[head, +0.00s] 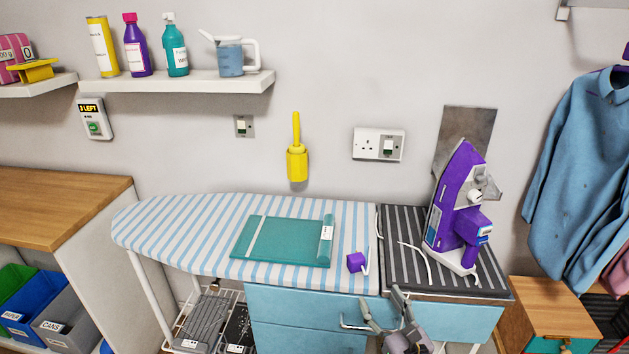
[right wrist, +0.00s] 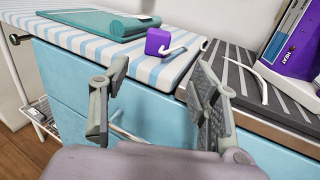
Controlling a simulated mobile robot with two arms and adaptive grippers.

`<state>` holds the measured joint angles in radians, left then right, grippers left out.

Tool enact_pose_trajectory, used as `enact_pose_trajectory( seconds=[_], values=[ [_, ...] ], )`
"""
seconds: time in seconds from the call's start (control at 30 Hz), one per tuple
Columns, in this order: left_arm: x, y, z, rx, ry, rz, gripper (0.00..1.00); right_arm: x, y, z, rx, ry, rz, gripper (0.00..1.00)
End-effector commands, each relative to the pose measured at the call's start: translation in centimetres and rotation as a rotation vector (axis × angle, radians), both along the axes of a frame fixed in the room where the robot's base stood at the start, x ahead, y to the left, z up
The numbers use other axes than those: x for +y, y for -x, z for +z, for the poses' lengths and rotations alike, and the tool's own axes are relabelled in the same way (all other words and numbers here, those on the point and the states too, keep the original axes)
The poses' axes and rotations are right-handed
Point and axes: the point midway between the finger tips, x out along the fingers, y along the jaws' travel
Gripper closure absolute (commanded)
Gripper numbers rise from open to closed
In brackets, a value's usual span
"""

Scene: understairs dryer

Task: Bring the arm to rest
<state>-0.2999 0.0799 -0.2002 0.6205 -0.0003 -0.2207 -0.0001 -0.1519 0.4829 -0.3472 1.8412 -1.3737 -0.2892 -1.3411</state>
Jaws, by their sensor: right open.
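My right gripper (head: 384,312) is in front of the blue drawer fronts, low at the bottom of the head view. In the right wrist view its two fingers (right wrist: 158,100) stand wide apart with nothing between them. The striped ironing board (head: 180,222) and its teal folded cloth (head: 280,242) lie beyond it. A small purple block with a white lever (head: 355,262) sits at the board's front right edge, and it also shows in the right wrist view (right wrist: 158,42). My left gripper is not in view.
A purple iron (head: 455,205) stands upright on the dark ribbed rest (head: 405,270) at right. Blue drawers (head: 300,310) with a white handle are just behind the gripper. A wooden cabinet (head: 548,308) stands right. A wire rack (head: 205,318) is below the board.

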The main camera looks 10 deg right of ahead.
Motion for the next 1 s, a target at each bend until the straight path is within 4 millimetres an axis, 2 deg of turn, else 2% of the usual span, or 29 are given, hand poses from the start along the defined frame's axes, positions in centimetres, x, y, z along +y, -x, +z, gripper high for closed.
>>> enact_pose_trajectory(
  seconds=[0.07, 0.13, 0.23, 0.33, 0.43, 0.53, 0.7, 0.87, 1.0],
  values=[
    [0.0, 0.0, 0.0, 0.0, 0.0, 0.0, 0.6, -0.6, 0.4, 0.4, 0.013, -0.12, -0.05, 0.44],
    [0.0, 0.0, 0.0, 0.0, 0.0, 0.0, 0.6, -1.7, 1.2, 0.8, 0.033, -0.321, -0.135, 0.44],
    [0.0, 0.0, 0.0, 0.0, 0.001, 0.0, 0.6, -4.2, 3.3, 0.4, 0.082, -0.741, -0.326, 0.44],
    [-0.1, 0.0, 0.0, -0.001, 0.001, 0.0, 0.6, -6.3, 6.8, -1.7, 0.142, -1.204, -0.564, 0.44],
    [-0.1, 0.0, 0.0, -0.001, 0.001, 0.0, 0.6, -6.7, 11.0, -4.4, 0.2, -1.606, -0.811, 0.44],
    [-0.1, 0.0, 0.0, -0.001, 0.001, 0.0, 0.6, -5.9, 14.8, -6.5, 0.245, -1.891, -1.029, 0.44],
    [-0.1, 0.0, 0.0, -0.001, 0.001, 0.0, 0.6, -3.4, 20.1, -8.4, 0.304, -2.193, -1.336, 0.44],
    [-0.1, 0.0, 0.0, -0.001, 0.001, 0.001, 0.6, -0.8, 24.4, -8.9, 0.349, -2.367, -1.6, 0.44],
    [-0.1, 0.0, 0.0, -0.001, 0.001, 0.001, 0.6, 1.6, 28.0, -8.6, 0.385, -2.467, -1.831, 0.44]
  ],
)
